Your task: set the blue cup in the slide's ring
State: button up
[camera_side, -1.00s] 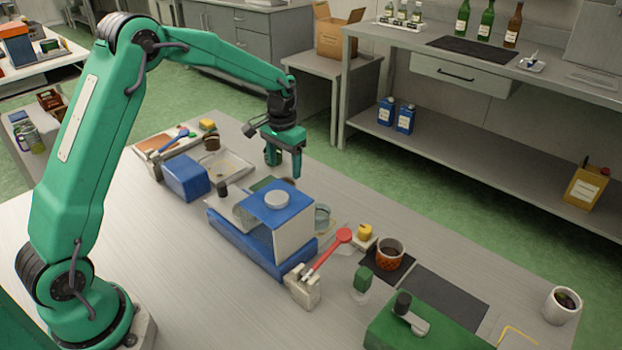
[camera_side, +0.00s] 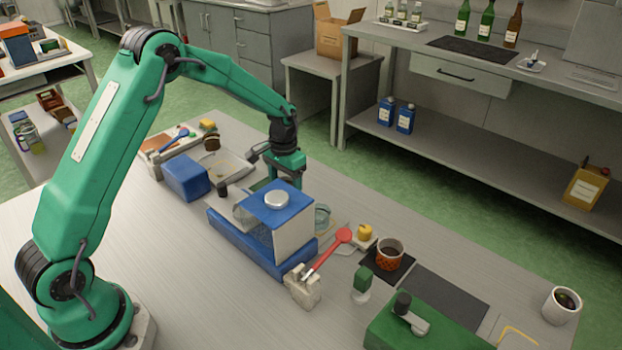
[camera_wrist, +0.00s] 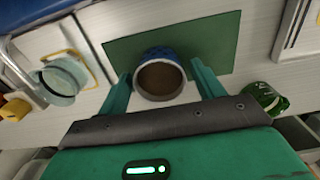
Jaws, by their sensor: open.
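The blue cup (camera_wrist: 175,54) stands on a dark green mat (camera_wrist: 218,42) in the wrist view, its pale rim and brown inside facing my camera. My gripper (camera_wrist: 160,78) is open, with one green finger on each side of the cup; I cannot tell whether either touches it. In the side view my gripper (camera_side: 283,180) is low behind the blue machine (camera_side: 277,199), which hides its fingertips and the cup. I cannot clearly make out the slide's ring.
The table's front left is clear.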

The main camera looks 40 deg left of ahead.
jog(key=c, duration=0.7)
jog(key=shift+o, duration=0.2)
jog(key=shift+r, duration=0.15)
notch_tip(320, 180, up, 6)
jog(key=shift+r, duration=0.2)
dwell(0.6)
jog(key=shift+s, duration=0.1)
jog(key=s+d+r, duration=0.1)
jog(key=s+r, duration=0.2)
jog(key=s, duration=0.4)
jog(key=s+d+r, duration=0.1)
jog(key=s+r, duration=0.2)
jog(key=s, duration=0.4)
